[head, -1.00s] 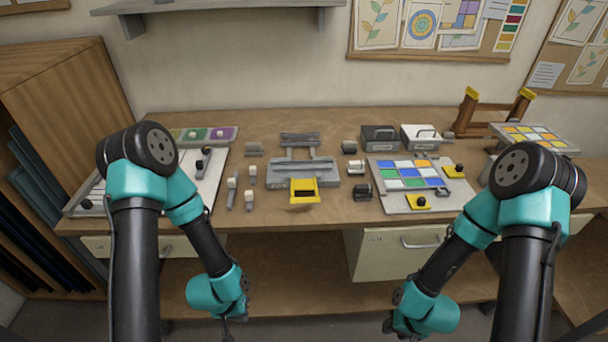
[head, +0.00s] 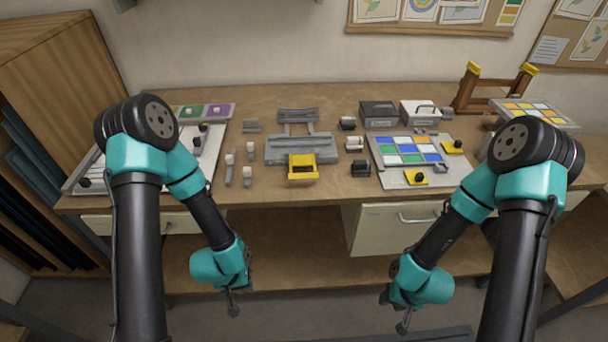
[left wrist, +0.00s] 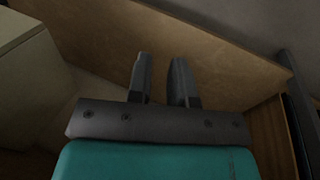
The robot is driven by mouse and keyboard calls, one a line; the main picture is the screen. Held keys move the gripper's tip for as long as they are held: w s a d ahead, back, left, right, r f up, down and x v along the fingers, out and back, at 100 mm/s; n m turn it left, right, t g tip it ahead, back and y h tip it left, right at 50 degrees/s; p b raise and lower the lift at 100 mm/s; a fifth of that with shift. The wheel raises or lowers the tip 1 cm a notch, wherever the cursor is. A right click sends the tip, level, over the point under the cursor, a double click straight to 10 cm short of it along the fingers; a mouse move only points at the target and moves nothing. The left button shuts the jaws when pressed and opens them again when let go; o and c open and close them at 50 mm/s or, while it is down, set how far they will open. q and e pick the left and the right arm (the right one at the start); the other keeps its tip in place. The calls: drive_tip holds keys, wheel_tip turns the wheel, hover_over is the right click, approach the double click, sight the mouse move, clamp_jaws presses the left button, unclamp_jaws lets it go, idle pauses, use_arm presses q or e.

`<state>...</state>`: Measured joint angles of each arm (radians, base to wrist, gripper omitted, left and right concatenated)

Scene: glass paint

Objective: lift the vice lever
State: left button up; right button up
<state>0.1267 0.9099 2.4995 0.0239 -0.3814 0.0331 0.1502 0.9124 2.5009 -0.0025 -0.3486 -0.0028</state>
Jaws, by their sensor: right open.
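The vice (head: 278,152) is a grey metal piece near the middle of the bench's front. Its lever (head: 302,174) looks like a yellow frame at the front of the vice, low and close to the bench's front edge. My left gripper (head: 232,308) hangs below and in front of the bench, left of the lever and apart from it. The left wrist view shows its two fingers (left wrist: 160,85) apart with nothing between them. My right gripper (head: 403,325) hangs in front of the bench to the right, open and clear of everything; its fingertips are small in the picture.
A board with coloured glass tiles (head: 388,182) lies right of the vice. Small grey tools (head: 229,170) stand left of it. A dark box (head: 379,113) and a white box (head: 420,112) stand behind. Drawers (head: 395,228) sit under the bench top (head: 330,195).

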use_arm(q)
drive_tip(key=o, duration=0.4)
drive_tip(key=w+d+r+n+t+y, duration=0.1)
drive_tip(key=w+d+r+n+t, duration=0.2)
drive_tip(key=w+d+r+n, duration=0.1)
drive_tip(key=w+d+r, duration=0.1)
drive_tip(key=w, duration=0.1)
drive_tip(key=shift+w+t, duration=0.35)
drive_tip(key=shift+t, duration=0.05)
drive_tip(key=n+t+y, duration=0.5)
drive_tip(key=n+t, duration=0.6)
drive_tip(key=n, duration=0.2)
approach(303, 177)
drive_tip(key=s, duration=0.5)
drive_tip(key=shift+w+d+r, duration=0.2)
drive_tip(key=shift+d+r, duration=0.05)
drive_tip(key=shift+d, duration=0.2)
drive_tip(key=shift+w, duration=0.1)
drive_tip(key=w+a, duration=0.1)
drive_tip(key=w, duration=0.4)
drive_tip(key=w+f, duration=0.1)
drive_tip(key=w, duration=0.5)
drive_tip(key=w+a+f, duration=0.1)
drive_tip(key=w, duration=0.5)
drive_tip(key=shift+a+f, duration=0.2)
drive_tip(key=shift+a, duration=0.1)
